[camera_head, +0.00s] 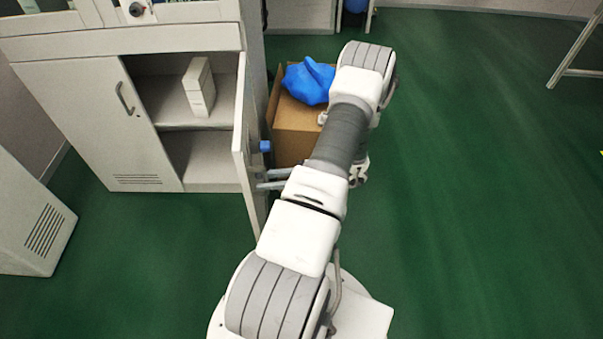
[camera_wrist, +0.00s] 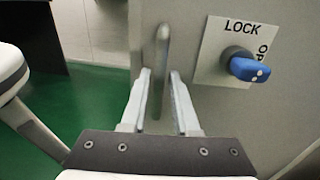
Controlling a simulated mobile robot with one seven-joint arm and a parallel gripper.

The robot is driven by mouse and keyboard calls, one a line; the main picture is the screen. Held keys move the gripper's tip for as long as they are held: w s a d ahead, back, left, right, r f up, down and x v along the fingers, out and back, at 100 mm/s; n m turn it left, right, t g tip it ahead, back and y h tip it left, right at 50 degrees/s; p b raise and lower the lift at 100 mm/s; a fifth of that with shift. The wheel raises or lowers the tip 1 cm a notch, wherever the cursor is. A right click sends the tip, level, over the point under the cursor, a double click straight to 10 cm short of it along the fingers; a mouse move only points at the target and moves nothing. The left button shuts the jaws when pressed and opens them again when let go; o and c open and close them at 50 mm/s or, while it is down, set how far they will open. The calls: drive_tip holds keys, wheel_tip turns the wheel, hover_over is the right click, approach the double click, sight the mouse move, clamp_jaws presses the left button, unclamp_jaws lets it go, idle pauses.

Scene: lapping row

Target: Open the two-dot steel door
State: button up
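The two-dot steel door (camera_head: 241,150) stands swung out from the cabinet, seen nearly edge-on in the head view, with the compartment behind it exposed. In the wrist view its grey face (camera_wrist: 200,120) carries a vertical bar handle (camera_wrist: 163,45) and a blue knob (camera_wrist: 248,67) with two white dots. The knob's plate reads "LOCK" and a partly hidden "OP". The knob also shows in the head view (camera_head: 265,146). My gripper (camera_wrist: 161,73) has its fingers apart, one on each side of the handle, with a gap showing between them. Whether either finger touches the handle is unclear.
The cabinet's left door (camera_head: 95,120) is closed. A white box (camera_head: 199,87) stands on the inner shelf. A cardboard box (camera_head: 297,128) with a blue bag (camera_head: 309,82) sits right behind the open door. Green floor (camera_head: 480,180) is clear to the right.

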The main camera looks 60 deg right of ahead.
drive_tip(key=p+v, duration=0.1)
drive_tip(key=v, duration=1.6)
drive_tip(key=shift+d+p, duration=0.2)
drive_tip(key=shift+p, duration=0.2)
